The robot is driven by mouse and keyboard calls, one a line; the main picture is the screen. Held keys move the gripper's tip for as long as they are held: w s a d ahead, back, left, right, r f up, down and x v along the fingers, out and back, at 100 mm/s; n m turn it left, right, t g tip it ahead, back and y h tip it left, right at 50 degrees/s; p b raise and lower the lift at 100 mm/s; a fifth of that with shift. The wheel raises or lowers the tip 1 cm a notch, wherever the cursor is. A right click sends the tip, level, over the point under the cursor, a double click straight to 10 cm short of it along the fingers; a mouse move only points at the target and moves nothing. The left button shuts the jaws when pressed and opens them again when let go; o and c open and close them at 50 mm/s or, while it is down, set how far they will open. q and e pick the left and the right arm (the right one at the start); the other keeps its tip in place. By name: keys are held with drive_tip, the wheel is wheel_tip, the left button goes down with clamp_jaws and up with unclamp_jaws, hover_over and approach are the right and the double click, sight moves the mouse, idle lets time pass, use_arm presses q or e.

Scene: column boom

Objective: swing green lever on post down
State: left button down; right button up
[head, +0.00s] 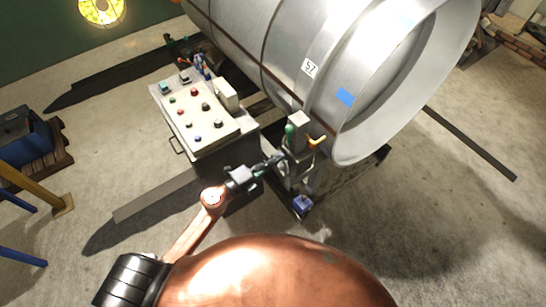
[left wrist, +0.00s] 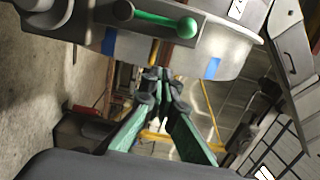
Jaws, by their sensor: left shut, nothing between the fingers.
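The green lever (head: 290,132) is on the left side of a grey post head (head: 300,119), in front of the big metal cylinder. In the left wrist view the green lever (left wrist: 160,20) lies nearly level across the top, with a round green knob at its right end. My left gripper (head: 280,158) is shut and empty, just below the lever in the head view. In the left wrist view its closed fingertips (left wrist: 160,74) are below the lever with a visible gap. My right gripper is not in view.
A yellow-orange lever (head: 317,141) sticks out on the right of the post head. A control box (head: 205,120) with several coloured buttons stands to the left. The large metal cylinder (head: 300,50) is close behind the post. Open concrete floor lies at the lower right.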

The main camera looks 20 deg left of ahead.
sight(289, 136)
use_arm(q)
drive_tip(key=w, duration=0.2)
drive_tip(key=w+d, duration=0.1)
drive_tip(key=w, duration=0.4)
drive_tip(key=shift+w+d+p, duration=0.2)
drive_tip(key=shift+d+p, duration=0.15)
drive_tip(key=shift+d, duration=0.05)
drive_tip(key=shift+w+a, duration=0.35)
drive_tip(key=shift+a, duration=0.05)
